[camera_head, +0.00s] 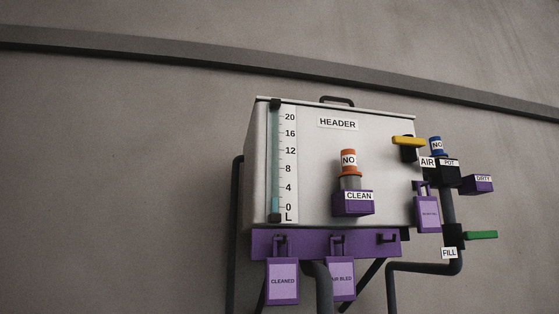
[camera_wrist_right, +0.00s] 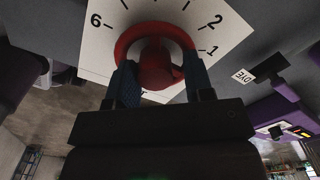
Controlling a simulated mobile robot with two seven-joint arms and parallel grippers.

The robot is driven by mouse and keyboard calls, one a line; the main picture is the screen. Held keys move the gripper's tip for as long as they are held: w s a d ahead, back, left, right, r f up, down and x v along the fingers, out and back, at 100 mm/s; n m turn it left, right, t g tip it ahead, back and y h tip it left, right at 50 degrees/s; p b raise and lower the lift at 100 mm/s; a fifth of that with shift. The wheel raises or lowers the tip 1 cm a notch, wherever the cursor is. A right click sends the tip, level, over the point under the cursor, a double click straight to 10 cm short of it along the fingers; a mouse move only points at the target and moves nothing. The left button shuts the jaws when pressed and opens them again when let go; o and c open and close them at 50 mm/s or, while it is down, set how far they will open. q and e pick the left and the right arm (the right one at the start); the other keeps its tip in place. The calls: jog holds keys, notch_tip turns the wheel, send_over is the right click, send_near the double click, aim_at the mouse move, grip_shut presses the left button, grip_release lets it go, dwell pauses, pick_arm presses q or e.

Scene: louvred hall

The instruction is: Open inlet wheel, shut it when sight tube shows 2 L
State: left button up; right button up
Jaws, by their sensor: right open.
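The sight tube (camera_head: 275,160) stands upright on the left of the HEADER tank (camera_head: 308,185) in the head view, beside a scale marked 0 to 20 with an L below. I see nothing labelled as an inlet wheel. In the right wrist view, my right gripper (camera_wrist_right: 161,75) is open, its blue fingers on either side of a red knob (camera_wrist_right: 158,68) on a white numbered dial plate (camera_wrist_right: 105,48). I cannot tell whether the fingers touch it. My left gripper is not in view.
A yellow handle (camera_head: 408,141) is near the AIR label, and a green handle (camera_head: 481,235) is near the FILL label. An orange-capped item tagged NO (camera_head: 348,158) stands over the CLEAN holder (camera_head: 352,206). Purple tags (camera_head: 283,280) hang below. A DYE label (camera_wrist_right: 243,76) is right of the dial.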

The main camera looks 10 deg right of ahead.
jog(key=shift+s+a+f, duration=0.2)
jog(key=shift+s+a, duration=0.1)
jog(key=shift+s, duration=0.15)
notch_tip(320, 180, up, 7)
jog(key=p, duration=0.3)
jog(key=shift+w+d+f+p, duration=0.15)
jog(key=shift+p, duration=0.2)
jog(key=shift+r, duration=0.35)
notch_tip(320, 180, up, 10)
jog(key=shift+b, duration=0.3)
